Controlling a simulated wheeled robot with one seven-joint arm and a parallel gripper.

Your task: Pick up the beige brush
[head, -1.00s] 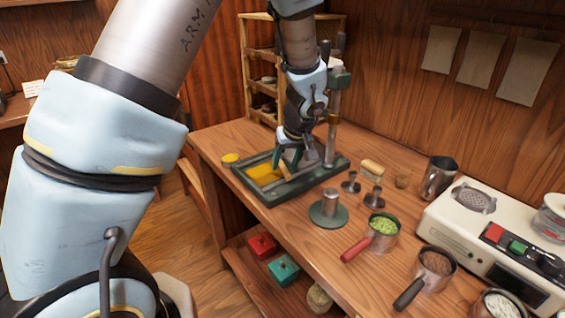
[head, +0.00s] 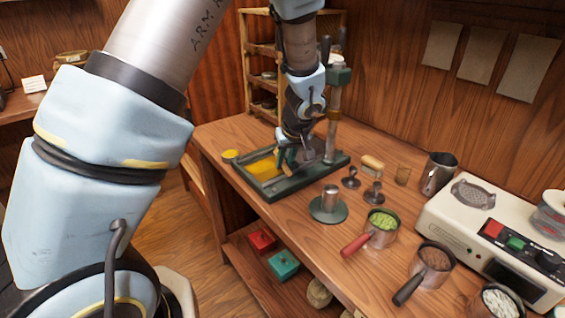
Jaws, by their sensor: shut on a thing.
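My gripper (head: 288,152) points down over the dark green tray (head: 285,190) at the back left of the table. It is shut on a small tan piece (head: 292,157). This piece is mostly hidden by the fingers, and I cannot tell for certain whether it is the beige brush. A small beige and brown block (head: 373,161) that looks like a brush lies on the table to the right of the tray, apart from my gripper. Yellow material (head: 262,167) lies in the left part of the tray.
A press column (head: 334,125) stands at the tray's back right. Metal stampers (head: 374,193), a round green-based press piece (head: 328,207), a red-handled pot (head: 380,228) and a white appliance (head: 480,225) stand to the right. A wooden shelf (head: 262,75) stands behind.

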